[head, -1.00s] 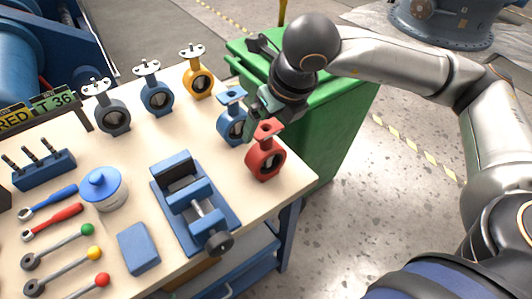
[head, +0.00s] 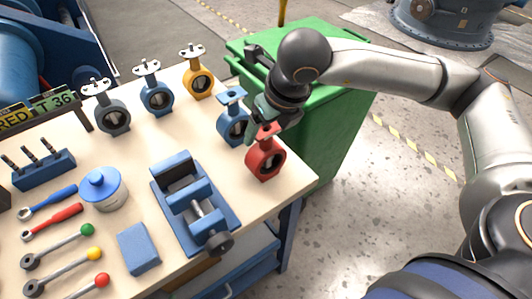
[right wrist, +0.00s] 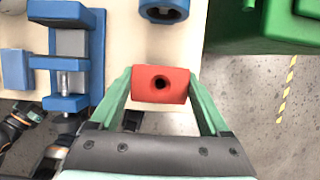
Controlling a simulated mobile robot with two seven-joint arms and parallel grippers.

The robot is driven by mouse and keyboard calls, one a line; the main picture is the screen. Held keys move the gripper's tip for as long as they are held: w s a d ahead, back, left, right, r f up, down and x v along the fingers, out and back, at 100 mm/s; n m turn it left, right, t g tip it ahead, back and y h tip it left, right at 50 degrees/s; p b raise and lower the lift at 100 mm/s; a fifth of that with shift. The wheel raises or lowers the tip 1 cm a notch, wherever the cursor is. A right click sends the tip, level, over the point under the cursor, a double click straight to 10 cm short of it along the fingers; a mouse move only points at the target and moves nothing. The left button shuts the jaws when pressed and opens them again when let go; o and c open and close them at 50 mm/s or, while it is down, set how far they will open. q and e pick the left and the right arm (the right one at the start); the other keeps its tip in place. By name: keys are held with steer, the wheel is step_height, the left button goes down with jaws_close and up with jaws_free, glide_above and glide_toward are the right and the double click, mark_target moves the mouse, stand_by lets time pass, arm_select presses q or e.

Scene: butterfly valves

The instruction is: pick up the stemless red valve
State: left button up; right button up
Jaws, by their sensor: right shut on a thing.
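The red valve (head: 256,165) stands upright near the right corner of the workbench, its ring facing forward and a flat flange on top with no stem showing. My right gripper (head: 261,126) comes down on it from above and behind. In the right wrist view, the green fingers of the gripper (right wrist: 161,98) are shut on the sides of the red flange (right wrist: 176,88), which has a dark central hole. The valve appears to rest on the bench. My left gripper is not seen in the head view.
A blue valve (head: 232,129) stands close behind-left of the red one. Yellow, blue and grey valves stand along the back. A blue vise (head: 216,215) is at the left front. The bench edge is close, with a green bin (head: 335,125) beyond.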

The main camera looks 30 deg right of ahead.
jaws_close()
steer(key=shift+w+r, duration=0.1)
steer(key=shift+r, duration=0.15)
